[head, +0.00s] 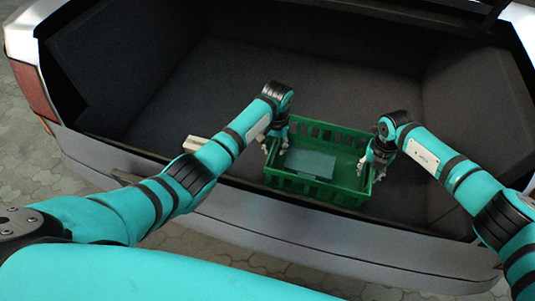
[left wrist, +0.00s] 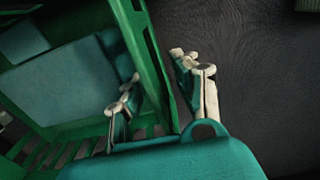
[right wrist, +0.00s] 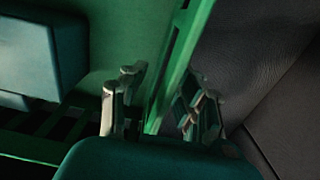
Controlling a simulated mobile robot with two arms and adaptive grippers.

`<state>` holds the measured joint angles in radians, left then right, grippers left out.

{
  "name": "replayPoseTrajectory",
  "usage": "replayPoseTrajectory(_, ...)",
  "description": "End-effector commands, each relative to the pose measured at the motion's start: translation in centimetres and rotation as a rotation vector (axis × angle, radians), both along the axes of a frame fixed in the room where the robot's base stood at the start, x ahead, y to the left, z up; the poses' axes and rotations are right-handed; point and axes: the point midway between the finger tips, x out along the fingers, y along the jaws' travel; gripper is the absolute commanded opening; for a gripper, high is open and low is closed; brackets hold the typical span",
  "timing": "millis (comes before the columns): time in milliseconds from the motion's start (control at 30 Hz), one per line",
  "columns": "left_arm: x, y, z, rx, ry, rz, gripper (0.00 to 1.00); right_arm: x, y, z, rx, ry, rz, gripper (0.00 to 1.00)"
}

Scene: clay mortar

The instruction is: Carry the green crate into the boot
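The green crate (head: 345,193) is inside the dark-lined boot (head: 330,75), near its front sill. It looks level on the boot floor. A pale blue-grey box (head: 308,163) lies in it and also shows in the left wrist view (left wrist: 65,90). My left gripper (left wrist: 160,90) is at the crate's left wall (left wrist: 155,65), one finger inside and one outside, with visible gaps. My right gripper (right wrist: 163,85) straddles the right wall (right wrist: 180,50) the same way. Both grippers look open around the walls, not clamped on them.
A small pale object (head: 197,143) lies in the boot left of the crate, partly hidden by my left arm. The boot floor behind the crate is clear. The boot's front sill (head: 300,222) runs between my body and the crate.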

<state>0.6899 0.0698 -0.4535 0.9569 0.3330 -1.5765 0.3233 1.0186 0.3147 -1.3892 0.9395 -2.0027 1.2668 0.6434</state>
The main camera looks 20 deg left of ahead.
Motion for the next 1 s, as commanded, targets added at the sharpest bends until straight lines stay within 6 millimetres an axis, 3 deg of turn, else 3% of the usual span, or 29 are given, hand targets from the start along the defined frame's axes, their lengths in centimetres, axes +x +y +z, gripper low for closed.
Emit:
replayPoseTrajectory(100,0.1,0.0,2.8,-0.002,-0.006,-0.001,0.30,0.0,0.0,0.0,0.000,0.000,0.000,0.30)
replayPoseTrajectory(300,0.1,0.0,6.7,-0.001,-0.003,-0.001,0.30,0.0,0.0,0.0,0.000,0.000,0.000,0.30)
replayPoseTrajectory(567,0.1,0.0,8.9,0.000,-0.001,0.000,0.30,0.1,0.0,0.3,0.000,-0.001,0.000,0.30)
replayPoseTrajectory(767,0.0,0.0,9.0,0.000,0.000,0.000,0.30,0.1,0.0,3.2,0.002,-0.005,0.002,0.30)
replayPoseTrajectory(1000,0.0,0.0,9.0,0.000,0.000,0.000,0.30,0.1,0.0,8.4,0.001,-0.003,0.001,0.30)
